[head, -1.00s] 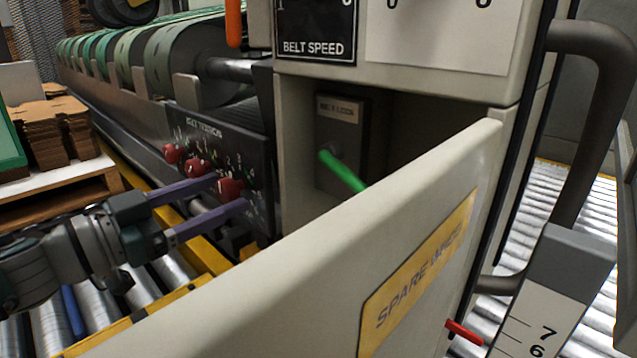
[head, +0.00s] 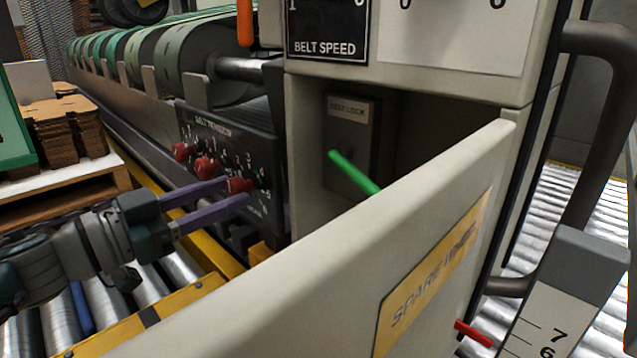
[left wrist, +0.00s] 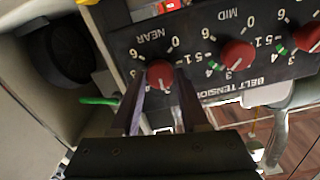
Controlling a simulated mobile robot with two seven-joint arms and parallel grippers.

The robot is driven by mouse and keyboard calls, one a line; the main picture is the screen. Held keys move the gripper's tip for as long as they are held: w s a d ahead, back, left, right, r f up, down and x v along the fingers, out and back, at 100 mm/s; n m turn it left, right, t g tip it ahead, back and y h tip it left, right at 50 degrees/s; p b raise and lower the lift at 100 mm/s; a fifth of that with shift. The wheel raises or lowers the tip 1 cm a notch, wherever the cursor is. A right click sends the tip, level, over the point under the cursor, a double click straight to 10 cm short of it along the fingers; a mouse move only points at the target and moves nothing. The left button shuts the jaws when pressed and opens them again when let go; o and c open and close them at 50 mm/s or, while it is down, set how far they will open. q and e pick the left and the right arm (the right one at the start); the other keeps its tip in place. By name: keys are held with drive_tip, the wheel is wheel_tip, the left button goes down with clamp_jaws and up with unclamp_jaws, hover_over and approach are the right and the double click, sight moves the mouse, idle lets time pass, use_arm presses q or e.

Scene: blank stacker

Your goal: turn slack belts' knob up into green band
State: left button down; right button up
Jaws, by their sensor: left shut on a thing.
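The dark belt tension panel (head: 222,140) carries three red knobs on the side of the machine. My left gripper (head: 236,191) is shut on the nearest one, the NEAR knob (head: 240,185), with a purple finger on each side. In the left wrist view the NEAR knob (left wrist: 160,73) sits between the fingertips of my left gripper (left wrist: 158,92); its lower dial, including any green band, is hidden. The MID knob (left wrist: 237,55) and the far knob (left wrist: 307,38) are untouched, each with a green band beside it. My right gripper is not in view.
An open beige door (head: 300,285) labelled as spare stands close to the right of my left arm. Behind it is a recess with a green belt-lock lever (head: 355,173). Metal rollers (head: 100,305) and a yellow rail (head: 165,312) lie below the arm.

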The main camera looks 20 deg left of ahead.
use_arm(q)
drive_tip(key=m, duration=0.4)
drive_tip(key=shift+m+b, duration=0.3)
drive_tip(key=shift+m, duration=1.7)
drive_tip(key=shift+c, duration=2)
unclamp_jaws()
